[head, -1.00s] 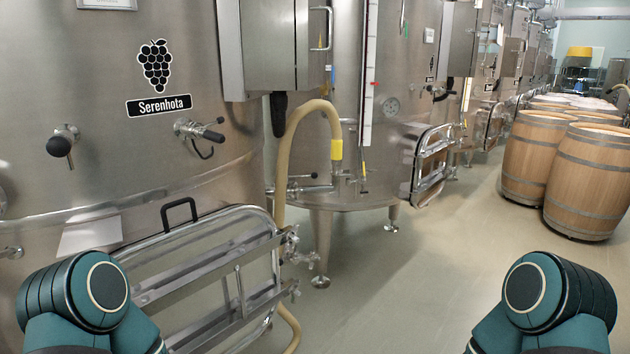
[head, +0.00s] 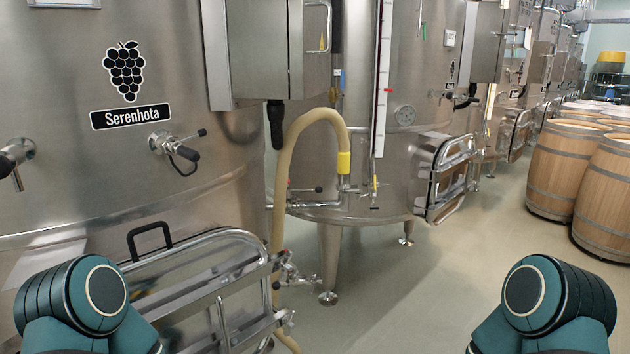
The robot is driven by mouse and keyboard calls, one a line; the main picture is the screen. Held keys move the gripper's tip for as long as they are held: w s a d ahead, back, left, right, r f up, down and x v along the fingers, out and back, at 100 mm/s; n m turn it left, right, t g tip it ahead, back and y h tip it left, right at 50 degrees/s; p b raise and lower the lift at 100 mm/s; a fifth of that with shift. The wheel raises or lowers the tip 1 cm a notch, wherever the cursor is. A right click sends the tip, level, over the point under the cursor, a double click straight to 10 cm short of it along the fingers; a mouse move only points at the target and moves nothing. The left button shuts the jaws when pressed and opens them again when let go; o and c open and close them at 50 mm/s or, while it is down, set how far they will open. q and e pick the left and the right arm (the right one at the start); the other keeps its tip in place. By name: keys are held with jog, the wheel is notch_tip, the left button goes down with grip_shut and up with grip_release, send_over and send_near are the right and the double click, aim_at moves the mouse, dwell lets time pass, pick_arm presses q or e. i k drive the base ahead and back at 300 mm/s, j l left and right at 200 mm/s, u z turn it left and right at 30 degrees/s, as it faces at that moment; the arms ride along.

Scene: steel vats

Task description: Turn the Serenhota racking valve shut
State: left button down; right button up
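The Serenhota vat (head: 60,190) is a large steel tank filling the left side, with a black grape label (head: 126,119). A small valve with a black handle (head: 176,151) sits on its wall right of the label; the handle slants down to the right. Another fitting with a dark knob (head: 16,160) is at the left edge. A metal valve (head: 290,269) with a short outlet sits low, by the right edge of the vat's hatch. I cannot tell which is the racking valve. Neither gripper is in view; only my two teal arm links show at the bottom corners.
The rectangular hatch (head: 200,250) with its bars juts out low in front. A beige hose (head: 277,190) with a yellow collar runs down beside the vat to the floor. Another vat (head: 400,180) stands behind. Barrels (head: 562,170) line the right; the floor (head: 430,290) between is clear.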

aim_at(318, 190)
jog(key=i+l, duration=0.35)
jog(key=i+l+u, duration=0.1)
jog(key=i+l, duration=0.65)
jog(key=l, duration=0.15)
jog(key=i+l+u, duration=0.15)
jog(key=i+l, duration=0.55)
jog(key=l, duration=0.2)
jog(key=i+l+u, duration=0.1)
jog(key=i+l, duration=0.25)
jog(key=l, duration=0.1)
